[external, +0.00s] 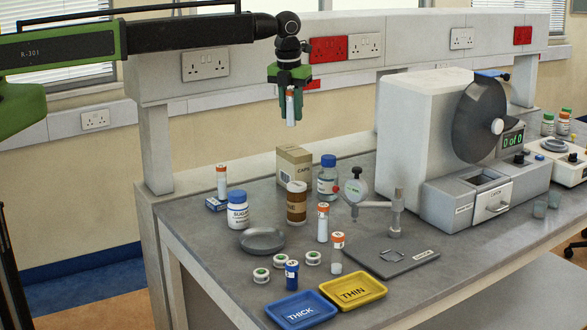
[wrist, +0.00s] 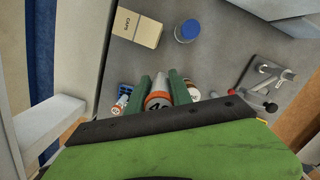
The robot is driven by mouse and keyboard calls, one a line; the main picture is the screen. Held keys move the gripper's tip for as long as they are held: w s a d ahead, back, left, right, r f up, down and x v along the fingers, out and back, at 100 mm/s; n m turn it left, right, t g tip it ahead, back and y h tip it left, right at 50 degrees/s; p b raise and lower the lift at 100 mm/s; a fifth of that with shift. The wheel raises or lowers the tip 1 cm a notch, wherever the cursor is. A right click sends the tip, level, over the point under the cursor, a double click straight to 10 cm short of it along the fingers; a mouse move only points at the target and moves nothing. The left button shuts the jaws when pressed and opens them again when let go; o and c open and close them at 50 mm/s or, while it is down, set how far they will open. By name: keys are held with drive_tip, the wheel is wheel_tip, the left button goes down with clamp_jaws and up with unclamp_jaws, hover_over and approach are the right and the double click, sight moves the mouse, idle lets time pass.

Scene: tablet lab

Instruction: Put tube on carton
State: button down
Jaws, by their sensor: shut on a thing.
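My gripper (external: 290,112) hangs high above the bench at the back, shut on a tube (external: 291,106) with a white body and an orange cap. The tube is upright between the green fingers. The wrist view shows the tube's orange end (wrist: 158,99) between the fingers (wrist: 160,84). The carton (external: 293,168) is a tan box marked CAPS, standing on the bench below my gripper. In the wrist view the carton (wrist: 137,28) lies ahead and slightly left of the held tube. Other orange-capped tubes stand at the left (external: 222,181) and middle (external: 322,222) of the bench.
A blue-lidded bottle (external: 327,178) stands right of the carton, and a brown jar (external: 297,203) in front of it. Yellow (external: 354,290) and blue (external: 300,308) trays lie in front.

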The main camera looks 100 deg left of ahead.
drive_tip(key=a+f+b, duration=0.2)
drive_tip(key=a, duration=0.1)
drive_tip(key=s+a+f+b, duration=0.1)
drive_tip(key=a+f+b, duration=0.1)
drive_tip(key=a, duration=0.1)
drive_tip(key=a+f+b, duration=0.1)
drive_tip(key=a+f, duration=0.1)
drive_tip(key=a, duration=0.2)
drive_tip(key=shift+s+f+b, duration=0.15)
drive_tip(key=shift+f+b, duration=0.2)
drive_tip(key=shift+b, duration=0.05)
drive_tip(key=shift+s+a, duration=0.15)
drive_tip(key=shift+a, duration=0.35)
wheel_tip(320, 180, down, 5)
drive_tip(key=b, duration=0.4)
drive_tip(key=shift+d+r+b, duration=0.1)
drive_tip(key=shift+r+b, duration=0.1)
drive_tip(key=shift+b, duration=0.1)
drive_tip(key=c, duration=1.1)
unclamp_jaws()
drive_tip(key=shift+r, duration=0.15)
drive_tip(key=shift+c, duration=0.2)
wheel_tip(320, 180, up, 12)
drive_tip(key=d+p, duration=0.1)
drive_tip(key=p, duration=1.1)
drive_tip(key=shift+s+d+r, duration=0.15)
drive_tip(key=shift+d, duration=0.05)
